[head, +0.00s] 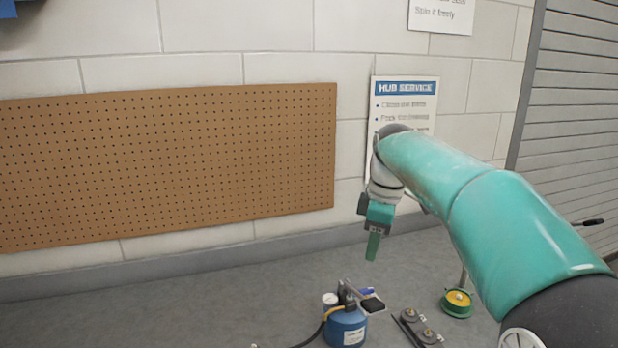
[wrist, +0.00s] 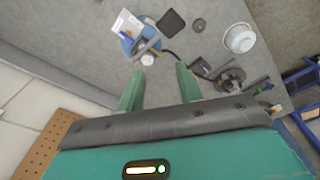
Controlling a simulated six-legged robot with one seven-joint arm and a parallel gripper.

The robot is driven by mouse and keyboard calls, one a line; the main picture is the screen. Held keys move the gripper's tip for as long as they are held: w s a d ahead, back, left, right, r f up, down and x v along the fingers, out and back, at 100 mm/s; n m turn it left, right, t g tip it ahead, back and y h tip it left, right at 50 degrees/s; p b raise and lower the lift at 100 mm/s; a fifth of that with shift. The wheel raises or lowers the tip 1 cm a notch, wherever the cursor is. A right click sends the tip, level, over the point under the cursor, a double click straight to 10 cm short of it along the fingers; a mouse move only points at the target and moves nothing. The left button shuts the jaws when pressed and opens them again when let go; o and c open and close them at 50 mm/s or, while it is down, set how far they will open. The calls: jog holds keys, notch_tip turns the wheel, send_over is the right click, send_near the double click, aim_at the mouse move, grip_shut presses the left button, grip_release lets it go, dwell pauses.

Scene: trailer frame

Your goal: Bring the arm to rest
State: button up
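My teal arm reaches from the lower right of the head view up toward the wall, and its wrist bends downward. My gripper (head: 373,247) hangs pointing down above the grey surface, clear of the objects on it. In the wrist view my gripper (wrist: 160,68) has its two green fingers apart with nothing held between them. The grey surface (head: 230,292) lies below and beyond the fingertips.
A blue canister (head: 345,328) with a hose stands below my gripper. A dark bracket (head: 418,328) and a green-and-yellow round item (head: 457,302) lie to its right. A white bowl (wrist: 239,39) shows in the wrist view. A pegboard (head: 170,165) covers the wall at left.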

jog(key=s+d+f+m+t, duration=0.1)
jog(key=s+f+m, duration=0.3)
jog(key=s, duration=0.9)
jog(key=s+d+f+m+t+h, duration=0.1)
jog(key=s+f+m+t, duration=0.2)
jog(key=s+m, duration=0.7)
jog(key=s+f, duration=0.2)
jog(key=s, duration=0.2)
jog(key=shift+f+t, duration=0.2)
jog(key=shift+t, duration=0.2)
